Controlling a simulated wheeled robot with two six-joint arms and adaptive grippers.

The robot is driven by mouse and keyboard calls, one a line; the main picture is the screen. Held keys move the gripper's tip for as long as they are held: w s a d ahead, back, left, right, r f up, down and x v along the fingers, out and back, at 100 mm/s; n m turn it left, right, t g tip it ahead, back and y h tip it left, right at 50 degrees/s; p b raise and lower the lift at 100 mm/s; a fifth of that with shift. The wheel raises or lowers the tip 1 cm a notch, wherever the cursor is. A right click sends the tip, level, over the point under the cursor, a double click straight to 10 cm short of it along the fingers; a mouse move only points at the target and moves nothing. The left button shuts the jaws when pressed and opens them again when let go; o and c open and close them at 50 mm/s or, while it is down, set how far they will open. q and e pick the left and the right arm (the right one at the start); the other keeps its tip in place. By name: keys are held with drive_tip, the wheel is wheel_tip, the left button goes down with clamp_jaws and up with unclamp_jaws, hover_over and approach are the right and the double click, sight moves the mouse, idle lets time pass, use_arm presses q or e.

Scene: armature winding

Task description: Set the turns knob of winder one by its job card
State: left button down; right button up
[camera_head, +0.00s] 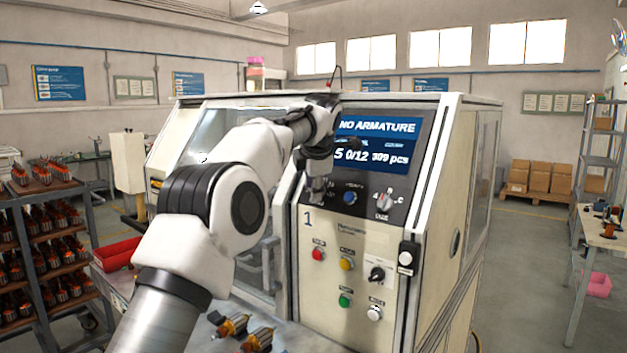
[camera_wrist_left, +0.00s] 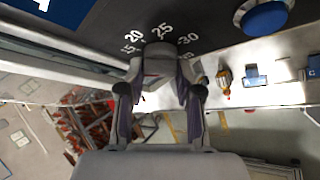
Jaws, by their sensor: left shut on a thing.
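Winder one (camera_head: 350,245) is a cream machine marked "1" on its front panel. Its turns knob (camera_wrist_left: 160,62) shows in the left wrist view as a grey knob on the dark panel, with the numbers 15, 20, 25 and 30 around it. My left gripper (camera_wrist_left: 161,88) is shut on the knob, one finger on each side. I cannot tell which number the knob points at. In the head view my left gripper (camera_head: 318,188) is at the panel's left edge, below the screen, and hides the knob. I cannot make out a job card. My right gripper is not in view.
The screen (camera_head: 376,140) reads "NO ARMATURE". A blue knob (camera_head: 350,198) and a selector (camera_head: 384,200) sit right of the gripper. Red (camera_head: 318,254), yellow (camera_head: 347,264) and green (camera_head: 345,300) buttons are below. Armatures (camera_head: 258,340) lie in front. A loaded rack (camera_head: 45,240) stands left.

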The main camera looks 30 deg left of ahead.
use_arm(q)
drive_tip(key=shift+f, duration=0.15)
drive_tip(key=c, duration=0.8)
unclamp_jaws()
drive_tip(key=shift+o, duration=0.2)
drive_tip(key=shift+w, duration=0.1)
drive_tip(key=v, duration=1.2)
drive_tip(key=shift+w, duration=0.1)
